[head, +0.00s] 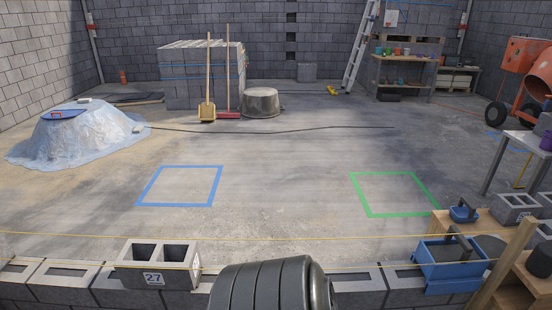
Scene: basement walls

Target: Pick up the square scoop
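No thing is clearly marked as the square scoop. A large blue square-sided container (450,278) with a dark handle sits at the lower right, by the block wall's top. A smaller blue scoop-like piece (464,214) with a dark handle lies just behind it. I cannot tell which of these is the square scoop. Neither of my grippers is in view.
A low block wall (65,284) crosses the front, with a loose block marked 27 (155,276) on it. Yellow strings run above it. The floor around the blue square (181,168) and green square (356,190) outlines is mostly clear. A wooden stand (503,265) is at lower right.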

